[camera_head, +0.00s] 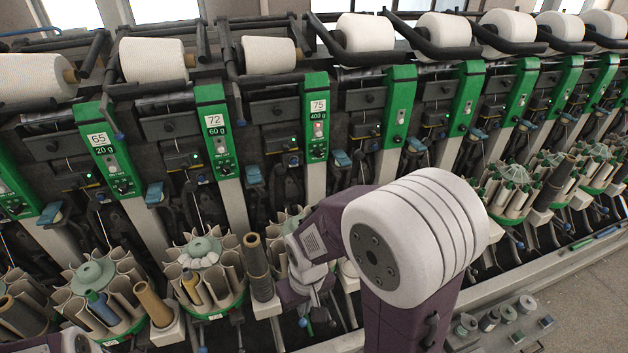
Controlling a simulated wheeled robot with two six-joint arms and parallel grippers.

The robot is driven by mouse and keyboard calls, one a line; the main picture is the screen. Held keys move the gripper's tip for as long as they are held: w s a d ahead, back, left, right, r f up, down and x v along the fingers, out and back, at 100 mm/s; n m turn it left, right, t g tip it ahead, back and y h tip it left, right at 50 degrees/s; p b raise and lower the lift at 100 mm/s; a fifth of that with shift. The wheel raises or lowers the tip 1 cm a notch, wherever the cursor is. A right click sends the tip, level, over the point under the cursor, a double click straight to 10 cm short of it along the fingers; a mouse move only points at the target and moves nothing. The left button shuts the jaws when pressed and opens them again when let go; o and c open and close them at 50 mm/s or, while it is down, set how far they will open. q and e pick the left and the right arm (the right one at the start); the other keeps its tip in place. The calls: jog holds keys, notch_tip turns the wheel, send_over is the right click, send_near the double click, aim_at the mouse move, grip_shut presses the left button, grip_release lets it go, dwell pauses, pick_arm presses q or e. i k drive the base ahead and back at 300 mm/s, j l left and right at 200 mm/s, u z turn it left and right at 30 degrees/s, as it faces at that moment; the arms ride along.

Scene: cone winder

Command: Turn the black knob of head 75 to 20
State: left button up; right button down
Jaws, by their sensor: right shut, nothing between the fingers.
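Head 75 is a green panel (308,95) with a white label reading "75" and "400 g", right of the head labelled 72. Its black knob (318,153) is small and low on the panel, below a reddish light; its setting is too small to read. My right gripper (305,312) is shut and empty. It is low in front of the machine, below head 75 and well apart from the knob, partly hidden by my own purple and white arm. My left gripper is out of view.
Heads 72 (212,95) and 65 (98,140) stand to the left, with more green heads to the right. White yarn cones (365,32) line the top. Round bobbin magazines (203,250) and a brown tube (257,265) crowd the front.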

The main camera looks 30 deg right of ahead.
aim_at(319, 153)
jog(key=l+z, duration=0.25)
jog(key=i+l+z, duration=0.15)
jog(key=l+z, duration=0.15)
jog(key=i+l+z, duration=0.25)
jog(key=k+l, duration=0.05)
jog(key=k, duration=0.05)
